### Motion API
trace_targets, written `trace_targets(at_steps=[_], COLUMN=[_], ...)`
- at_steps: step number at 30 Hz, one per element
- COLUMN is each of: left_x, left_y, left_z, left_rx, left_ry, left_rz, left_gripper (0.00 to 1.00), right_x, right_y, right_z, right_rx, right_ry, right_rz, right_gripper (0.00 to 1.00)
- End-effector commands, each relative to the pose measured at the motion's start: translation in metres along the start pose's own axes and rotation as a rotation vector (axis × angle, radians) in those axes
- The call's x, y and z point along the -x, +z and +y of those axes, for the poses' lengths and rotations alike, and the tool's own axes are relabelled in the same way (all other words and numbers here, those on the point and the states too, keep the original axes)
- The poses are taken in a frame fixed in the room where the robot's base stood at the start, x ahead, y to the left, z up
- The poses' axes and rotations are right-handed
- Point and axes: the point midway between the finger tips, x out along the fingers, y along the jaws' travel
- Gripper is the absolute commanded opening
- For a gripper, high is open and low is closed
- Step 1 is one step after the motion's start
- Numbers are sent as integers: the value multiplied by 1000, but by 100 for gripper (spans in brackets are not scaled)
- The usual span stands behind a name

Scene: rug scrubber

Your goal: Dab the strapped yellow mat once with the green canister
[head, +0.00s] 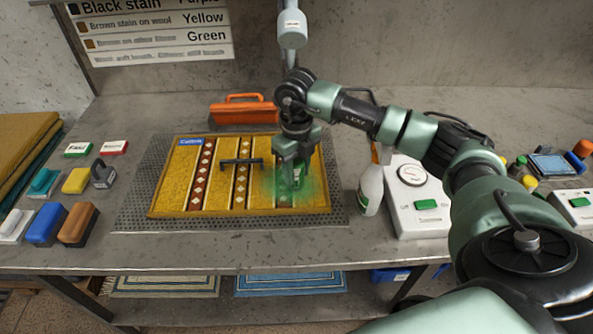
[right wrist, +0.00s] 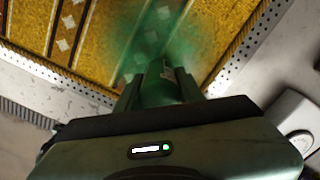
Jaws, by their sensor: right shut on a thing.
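The yellow mat (head: 178,180) lies on a grey perforated plate (head: 335,200), with brown diamond-patterned bands across it and a blue label at its top left corner. It also shows in the right wrist view (right wrist: 90,45). My right gripper (head: 297,165) is over the right part of the mat, shut on the green canister (head: 299,176). In the right wrist view the canister (right wrist: 162,88) sits between the fingers, partly hidden by them. A translucent green haze surrounds it over the mat. I cannot tell whether the canister touches the mat. My left gripper is not in view.
A black bar-shaped piece (head: 242,162) lies on the mat, left of the gripper. A white spray bottle (head: 370,190) and a white dial device (head: 418,205) stand to the right. An orange handled tool (head: 243,113) is behind. Several brushes and blocks (head: 77,225) line the left.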

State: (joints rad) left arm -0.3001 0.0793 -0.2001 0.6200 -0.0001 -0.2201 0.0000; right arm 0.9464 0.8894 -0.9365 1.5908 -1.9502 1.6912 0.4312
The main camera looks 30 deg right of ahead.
Motion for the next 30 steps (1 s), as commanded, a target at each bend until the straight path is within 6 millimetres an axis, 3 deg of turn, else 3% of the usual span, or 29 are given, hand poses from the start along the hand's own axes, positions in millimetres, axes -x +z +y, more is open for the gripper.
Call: trace_targets(at_steps=[16, 30], left_x=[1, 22], left_y=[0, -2], left_z=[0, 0], left_rx=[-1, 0], left_ry=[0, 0], left_rz=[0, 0], left_gripper=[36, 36], right_x=[-3, 32], right_y=[-3, -1], right_z=[2, 1], right_rx=[3, 1], right_ry=[2, 1], right_rz=[10, 5], right_gripper=[1, 1])
